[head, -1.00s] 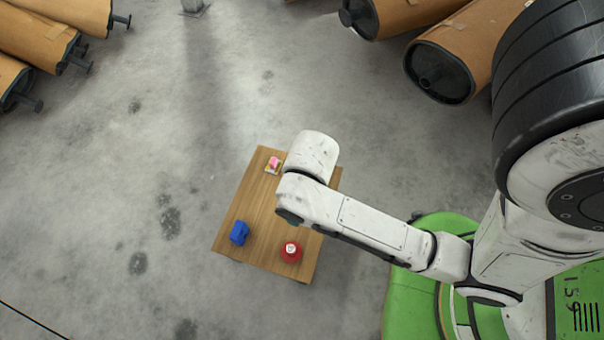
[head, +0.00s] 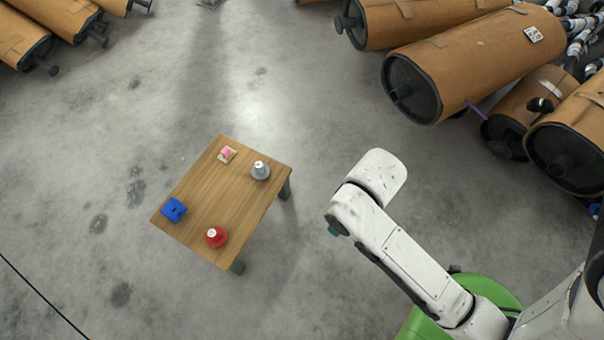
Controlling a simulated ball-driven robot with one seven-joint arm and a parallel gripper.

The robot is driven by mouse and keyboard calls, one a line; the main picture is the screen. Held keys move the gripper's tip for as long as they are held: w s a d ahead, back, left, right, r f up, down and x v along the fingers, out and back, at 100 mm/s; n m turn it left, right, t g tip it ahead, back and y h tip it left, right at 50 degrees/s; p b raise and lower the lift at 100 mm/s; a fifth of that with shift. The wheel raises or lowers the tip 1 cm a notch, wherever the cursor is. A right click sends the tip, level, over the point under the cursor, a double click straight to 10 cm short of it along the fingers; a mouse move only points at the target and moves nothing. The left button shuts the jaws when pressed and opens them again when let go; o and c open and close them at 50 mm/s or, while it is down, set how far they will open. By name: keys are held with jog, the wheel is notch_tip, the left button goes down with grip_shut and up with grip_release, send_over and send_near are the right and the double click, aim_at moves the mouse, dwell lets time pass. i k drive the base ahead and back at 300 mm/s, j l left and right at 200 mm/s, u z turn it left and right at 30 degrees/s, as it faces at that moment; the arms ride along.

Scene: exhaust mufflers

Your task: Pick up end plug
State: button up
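Small items stand on a low wooden table (head: 235,205); I cannot tell for certain which is the end plug. A red round piece with a white top (head: 216,237) is near the table's front corner. A grey round piece with a pale top (head: 260,170) is near the right corner. A blue block (head: 174,210) sits at the left corner.
Large brown wrapped mufflers with dark ends (head: 412,88) lie on the floor at the upper right; a thin purple piece (head: 477,110) is among them. More mufflers (head: 22,40) lie at the upper left. The concrete floor (head: 110,180) around the table is mostly clear.

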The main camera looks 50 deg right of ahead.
aim_at(259, 171)
jog(key=k+l+z, duration=0.15)
jog(key=k, duration=0.3)
jog(key=z, duration=0.4)
jog(key=j+z, duration=0.1)
jog(key=z, duration=0.35)
jog(key=j+z, duration=0.1)
jog(key=z, duration=0.7)
jog(key=j+z, duration=0.1)
jog(key=z, duration=0.75)
jog(key=j+u, duration=0.1)
jog(key=u, duration=2.3)
jog(key=i+l+u, duration=0.35)
jog(key=i+l, duration=0.2)
jog(key=l, duration=0.25)
jog(key=i+l+u, duration=0.2)
jog(key=l, duration=0.25)
